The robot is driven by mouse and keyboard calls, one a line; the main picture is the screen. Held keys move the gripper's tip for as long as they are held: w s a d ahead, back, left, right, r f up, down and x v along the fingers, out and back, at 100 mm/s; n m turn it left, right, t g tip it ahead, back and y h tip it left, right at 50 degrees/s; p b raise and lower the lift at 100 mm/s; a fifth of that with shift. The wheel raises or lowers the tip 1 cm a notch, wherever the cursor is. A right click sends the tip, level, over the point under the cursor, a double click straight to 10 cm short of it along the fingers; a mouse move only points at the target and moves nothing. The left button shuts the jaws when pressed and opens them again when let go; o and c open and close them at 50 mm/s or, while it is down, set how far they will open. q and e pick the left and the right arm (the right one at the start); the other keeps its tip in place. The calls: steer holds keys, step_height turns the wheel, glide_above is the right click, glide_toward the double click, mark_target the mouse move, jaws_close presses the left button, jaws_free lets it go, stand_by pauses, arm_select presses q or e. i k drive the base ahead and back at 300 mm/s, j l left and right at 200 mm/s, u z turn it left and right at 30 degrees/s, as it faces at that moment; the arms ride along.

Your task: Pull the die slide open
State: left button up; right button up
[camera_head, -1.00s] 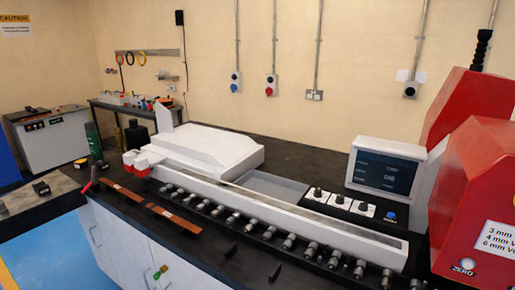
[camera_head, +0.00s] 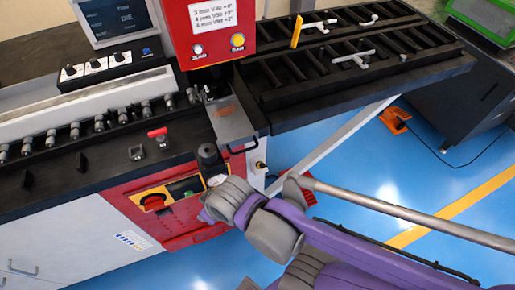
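The die slide (camera_head: 232,125) is a grey metal plate under the red press head, at the machine's front edge. A dark bar handle (camera_head: 241,149) shows at its front end. My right arm comes in from the lower right, and my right gripper (camera_head: 209,156) is a small dark shape just left of the handle, in front of the red panel. Its fingers are too small and foreshortened to tell whether they are open or touch the slide. My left gripper is not in view.
The red press head (camera_head: 215,35) stands above the slide. A red panel (camera_head: 170,205) with a red knob (camera_head: 152,201) is below. A black roller table (camera_head: 350,65) extends right, with a white brace (camera_head: 330,145) beneath.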

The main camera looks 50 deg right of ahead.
mark_target(233, 127)
steer(key=z, duration=0.4)
steer(key=k+z, duration=0.1)
steer(key=z, duration=0.25)
steer(key=l+z, duration=0.1)
steer(key=z, duration=0.3)
steer(key=k+l+z, duration=0.1)
steer(key=z, duration=0.3)
steer(key=i+l, duration=0.3)
steer(key=l, duration=0.2)
